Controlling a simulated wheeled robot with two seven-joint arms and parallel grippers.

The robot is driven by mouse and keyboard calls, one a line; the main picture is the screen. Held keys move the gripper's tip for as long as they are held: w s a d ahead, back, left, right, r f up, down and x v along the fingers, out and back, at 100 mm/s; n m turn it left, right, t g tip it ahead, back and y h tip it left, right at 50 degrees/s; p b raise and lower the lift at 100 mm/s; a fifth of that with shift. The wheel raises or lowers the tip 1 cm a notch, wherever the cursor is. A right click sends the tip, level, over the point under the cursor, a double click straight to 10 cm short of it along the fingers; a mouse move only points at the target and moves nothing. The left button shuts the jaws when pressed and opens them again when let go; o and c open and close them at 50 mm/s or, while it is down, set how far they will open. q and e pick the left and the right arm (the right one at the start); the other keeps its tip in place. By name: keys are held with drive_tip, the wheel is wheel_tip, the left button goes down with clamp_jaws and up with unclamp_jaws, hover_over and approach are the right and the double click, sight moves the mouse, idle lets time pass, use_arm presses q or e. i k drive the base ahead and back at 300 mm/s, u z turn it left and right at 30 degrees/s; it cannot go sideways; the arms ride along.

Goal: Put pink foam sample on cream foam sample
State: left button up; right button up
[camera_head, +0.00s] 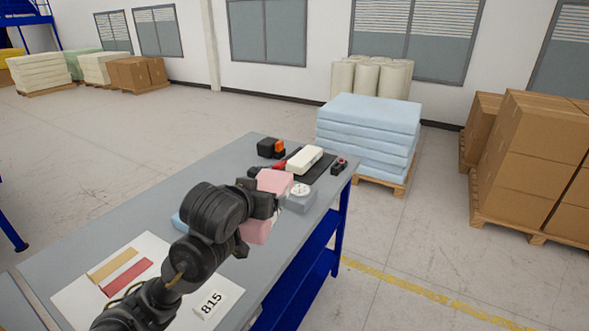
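The pink foam sample (274,181) is on or just above the grey table. It is partly hidden by my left gripper (262,205), with pink showing above and below (256,232) the gripper. I cannot tell whether this is one block or two. The gripper is dark and right against the pink foam in the picture. Its fingertips are hidden, so I cannot tell whether it is shut on the foam. A cream block (304,159), likely the cream foam sample, lies farther back on a dark mat (319,168). My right gripper is not in view.
A grey device with a white dial (300,192) stands right of the pink foam. A black and orange item (271,147) is at the back. A blue block (179,222) is partly behind my arm. A sheet with strips (80,296) and an 815 card (211,303) lie in front.

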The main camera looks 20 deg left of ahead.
sight(306, 155)
drive_tip(key=z, duration=0.5)
drive_tip(key=k, duration=0.65)
drive_tip(key=z, duration=0.6)
drive_tip(key=i, duration=1.1)
drive_tip(key=u, duration=0.65)
drive_tip(key=i, duration=1.35)
drive_tip(key=u, duration=1.15)
drive_tip(key=i, duration=0.2)
drive_tip(key=u, duration=0.05)
